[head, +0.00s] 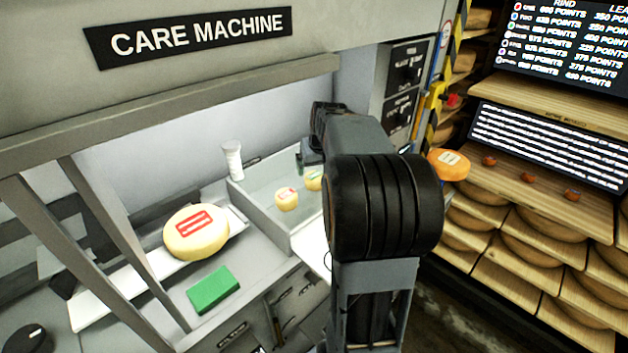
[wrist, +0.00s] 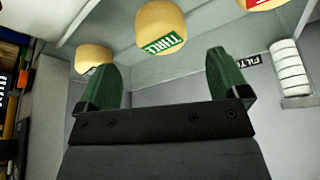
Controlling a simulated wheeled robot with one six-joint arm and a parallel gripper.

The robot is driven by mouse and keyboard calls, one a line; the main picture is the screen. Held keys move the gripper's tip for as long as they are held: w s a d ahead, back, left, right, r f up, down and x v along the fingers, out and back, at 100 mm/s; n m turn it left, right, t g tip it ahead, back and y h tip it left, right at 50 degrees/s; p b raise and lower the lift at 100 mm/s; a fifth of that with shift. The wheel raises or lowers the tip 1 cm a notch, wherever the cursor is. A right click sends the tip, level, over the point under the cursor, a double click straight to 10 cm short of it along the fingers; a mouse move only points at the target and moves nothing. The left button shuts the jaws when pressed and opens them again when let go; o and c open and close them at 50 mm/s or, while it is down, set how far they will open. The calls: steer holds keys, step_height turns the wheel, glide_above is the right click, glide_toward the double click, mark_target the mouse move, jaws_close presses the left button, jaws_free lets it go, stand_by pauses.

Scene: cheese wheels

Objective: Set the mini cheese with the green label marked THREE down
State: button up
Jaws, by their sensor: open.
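The mini cheese with the green label marked THREE (wrist: 152,18) is pale yellow and round. In the wrist view it lies just beyond the fingertips of my gripper (wrist: 160,62), roughly centred between them and apart from both. My gripper is open and empty, with green fingers. In the head view a green-labelled mini cheese (head: 313,181) sits in the grey tray (head: 262,217), partly hidden by my arm. My gripper (head: 304,163) is beside it, mostly hidden by my wrist.
A red-labelled mini cheese (head: 287,199) is to the left in the tray; another mini cheese (wrist: 93,58) shows in the wrist view. A white bottle (head: 233,160) stands by the tray wall. A large cheese wheel (head: 190,245) and green block (head: 213,289) lie left.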

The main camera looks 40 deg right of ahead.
mark_target(315, 176)
steer(key=shift+p+x, duration=0.8)
steer(key=shift+x, duration=2.45)
steer(key=shift+s+a, duration=0.1)
steer(key=shift+a, duration=0.05)
steer(key=shift+c, duration=0.4)
steer(key=c, duration=1)
steer(key=shift+r, duration=0.1)
steer(key=shift+c, duration=0.2)
